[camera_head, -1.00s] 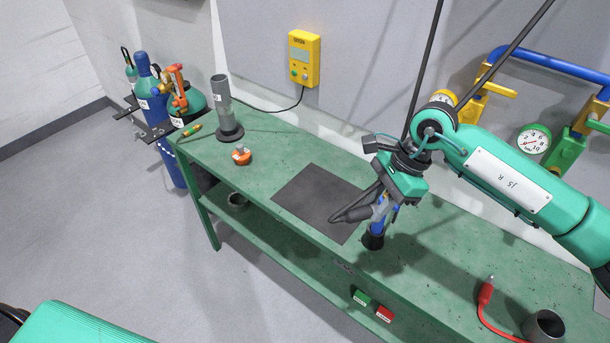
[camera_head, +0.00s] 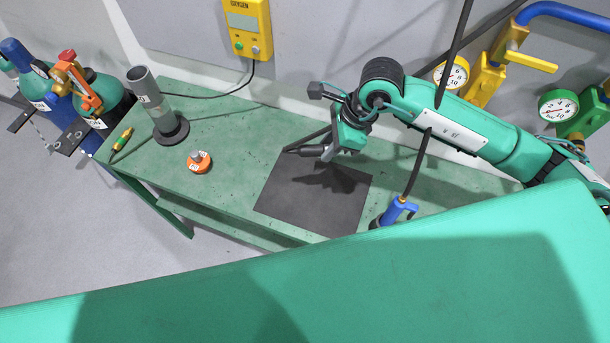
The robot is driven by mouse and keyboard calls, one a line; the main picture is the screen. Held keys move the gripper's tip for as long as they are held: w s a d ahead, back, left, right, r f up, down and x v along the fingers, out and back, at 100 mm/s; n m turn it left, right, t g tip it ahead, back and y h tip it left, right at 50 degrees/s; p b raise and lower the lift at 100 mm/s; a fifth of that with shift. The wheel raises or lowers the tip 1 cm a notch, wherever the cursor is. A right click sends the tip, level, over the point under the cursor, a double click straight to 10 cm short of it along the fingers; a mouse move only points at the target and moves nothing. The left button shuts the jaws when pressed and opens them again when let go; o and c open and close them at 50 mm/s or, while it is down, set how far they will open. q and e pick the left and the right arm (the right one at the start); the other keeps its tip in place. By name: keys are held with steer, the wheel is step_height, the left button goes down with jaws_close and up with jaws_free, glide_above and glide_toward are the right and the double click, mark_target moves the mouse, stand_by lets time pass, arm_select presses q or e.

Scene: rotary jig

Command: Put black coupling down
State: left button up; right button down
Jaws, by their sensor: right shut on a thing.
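My right gripper (camera_head: 333,152) is shut on the black coupling (camera_head: 311,150), a dark cylinder-like piece with a thin dark bar beside it. The coupling points left from the jaws, over the back edge of the dark mat (camera_head: 285,205) on the green bench. A shadow falls on the mat below; I cannot tell whether the coupling touches anything. The fingertips are small and partly hidden by the wrist. My left gripper is not in view.
A blue-handled tool (camera_head: 397,211) on a black hose stands right of the mat. An orange piece (camera_head: 199,163) and a grey tube on a black base (camera_head: 172,131) stand left on the bench (camera_head: 225,130). Gas cylinders (camera_head: 52,97) are far left. The front mat is clear.

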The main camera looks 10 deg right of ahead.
step_height(320, 180, down, 6)
steer(key=p, duration=0.6)
glide_above(319, 192)
steer(key=d, duration=0.1)
step_height(319, 192, down, 9)
steer(key=shift+s+d+r, duration=0.1)
steer(key=shift+d, duration=0.05)
step_height(319, 192, down, 4)
steer(key=shift+f+p, duration=0.1)
steer(key=shift+p, duration=0.5)
arm_select(q)
step_height(319, 192, up, 8)
steer(key=shift+s+f, duration=0.25)
steer(key=shift+s, duration=0.05)
arm_select(e)
steer(key=shift+f, duration=0.15)
arm_select(q)
steer(key=shift+d, duration=0.1)
